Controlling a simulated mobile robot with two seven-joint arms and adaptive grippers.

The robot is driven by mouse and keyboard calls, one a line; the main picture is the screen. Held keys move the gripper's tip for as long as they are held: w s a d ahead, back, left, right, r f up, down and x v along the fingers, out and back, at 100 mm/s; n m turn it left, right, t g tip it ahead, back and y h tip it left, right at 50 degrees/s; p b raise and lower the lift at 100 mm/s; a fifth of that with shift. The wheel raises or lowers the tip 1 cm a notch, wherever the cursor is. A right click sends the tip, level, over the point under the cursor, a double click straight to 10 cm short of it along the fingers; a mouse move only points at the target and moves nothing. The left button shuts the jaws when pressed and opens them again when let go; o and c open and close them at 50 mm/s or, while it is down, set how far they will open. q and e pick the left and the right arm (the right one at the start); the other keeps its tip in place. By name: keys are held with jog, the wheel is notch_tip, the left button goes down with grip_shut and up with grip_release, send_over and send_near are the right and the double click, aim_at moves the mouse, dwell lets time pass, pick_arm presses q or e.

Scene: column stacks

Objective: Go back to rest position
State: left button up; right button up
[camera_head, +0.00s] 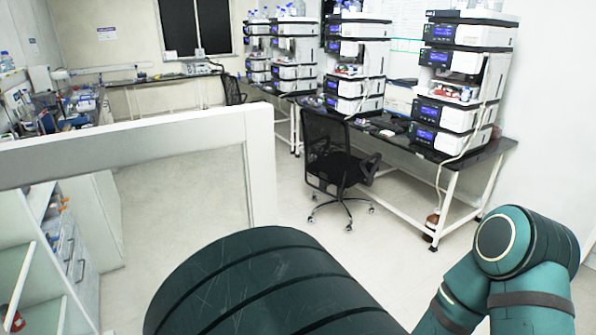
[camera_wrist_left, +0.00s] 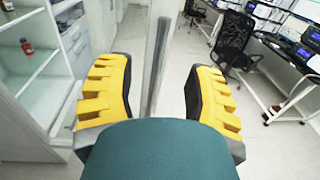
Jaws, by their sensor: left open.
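My left gripper (camera_wrist_left: 158,95) shows in the left wrist view, with its two yellow-and-black fingers spread wide apart. Nothing is between them except the view of the floor and a pale upright post (camera_wrist_left: 157,50) beyond. In the head view, a large dark green arm link of mine fills the bottom middle and another bends at the lower right. Neither gripper shows in the head view. My right gripper is not in view.
A white frame (camera_head: 150,140) stands close on the left, beside open shelves (camera_head: 35,275) and drawers. A black office chair (camera_head: 335,165) stands in front of a dark bench (camera_head: 400,140) with several instrument stacks (camera_head: 462,80). The floor (camera_head: 180,190) between is clear.

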pick_arm(q)
jog(key=a+f+n+g+y, duration=0.2)
jog(key=a+f+n+g, duration=0.2)
jog(key=a+f+g, duration=0.5)
jog(key=s+f+n+g+h+b, duration=0.1)
jog(key=s+f+n+g+h, duration=0.35)
jog(key=s+f+n, duration=0.35)
jog(key=s+f+n+g+h+b, duration=0.1)
jog(key=s+f+n+g+h, duration=0.4)
jog(key=f, duration=0.5)
jog(key=w+a+f+n+t+h, duration=0.1)
jog(key=w+f+n+t+h, duration=0.1)
jog(key=w+n, duration=0.3)
jog(key=w+a+f+n+t+h+b, duration=0.1)
jog(key=w+a+f+n+t+h, duration=0.1)
jog(key=n, duration=0.8)
jog(key=shift+w+f+n, duration=0.4)
jog(key=shift+w+f, duration=0.5)
jog(key=shift+w, duration=0.5)
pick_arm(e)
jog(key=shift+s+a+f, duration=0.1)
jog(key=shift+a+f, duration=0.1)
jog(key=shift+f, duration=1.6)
pick_arm(q)
jog(key=shift+a+t, duration=0.1)
jog(key=shift+t, duration=0.15)
